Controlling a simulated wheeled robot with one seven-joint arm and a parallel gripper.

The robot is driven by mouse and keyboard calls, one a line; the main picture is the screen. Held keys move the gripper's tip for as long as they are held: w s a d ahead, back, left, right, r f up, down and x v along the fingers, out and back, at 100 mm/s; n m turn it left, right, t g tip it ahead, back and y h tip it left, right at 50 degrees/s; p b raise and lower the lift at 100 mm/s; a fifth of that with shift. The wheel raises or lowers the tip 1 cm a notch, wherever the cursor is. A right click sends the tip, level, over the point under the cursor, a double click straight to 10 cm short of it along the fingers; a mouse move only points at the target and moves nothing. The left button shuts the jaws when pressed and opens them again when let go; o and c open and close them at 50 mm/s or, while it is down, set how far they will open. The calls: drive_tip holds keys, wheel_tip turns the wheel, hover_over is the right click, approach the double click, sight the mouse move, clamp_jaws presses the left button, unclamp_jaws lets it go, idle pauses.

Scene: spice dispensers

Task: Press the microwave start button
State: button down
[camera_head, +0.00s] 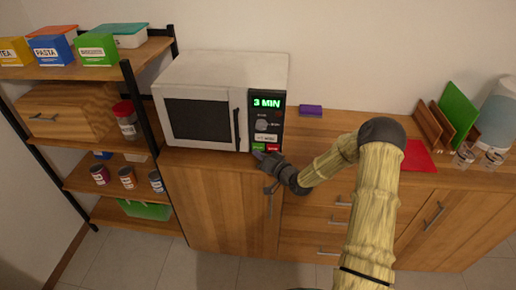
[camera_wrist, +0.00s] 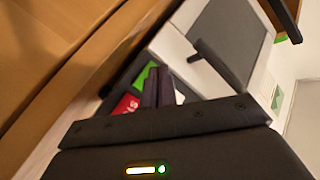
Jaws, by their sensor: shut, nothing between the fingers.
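The white microwave (camera_head: 224,72) stands on the wooden cabinet with its door closed. Its black control panel (camera_head: 265,112) shows "3 MIN" in green. A green button (camera_head: 258,148) and a red button (camera_head: 273,148) sit at the bottom of the panel. My gripper (camera_head: 261,157) is shut and empty, its tip at the lower front of the panel near the green button.
A shelf rack with food boxes (camera_head: 98,50) and cans stands left of the microwave. A purple block (camera_head: 311,110) lies on the counter to the right. A red cloth (camera_head: 418,156), a green board (camera_head: 458,110) and glasses (camera_head: 464,156) are farther right. A cabinet handle (camera_head: 269,202) sits below my gripper.

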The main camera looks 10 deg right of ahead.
drive_tip(key=shift+w, duration=0.15)
drive_tip(key=shift+w+d, duration=0.1)
drive_tip(key=shift+w, duration=0.15)
drive_tip(key=shift+w+d+b, duration=0.1)
drive_tip(key=shift+w+b, duration=0.2)
drive_tip(key=shift+w, duration=0.1)
idle(0.7)
drive_tip(key=shift+s, duration=0.8)
drive_tip(key=shift+a, duration=0.2)
drive_tip(key=s, duration=0.2)
drive_tip(key=s+a, duration=0.1)
drive_tip(key=s, duration=0.1)
drive_tip(key=shift+s+a, duration=0.15)
drive_tip(key=shift+s, duration=0.25)
drive_tip(key=shift+r, duration=0.1)
idle(0.6)
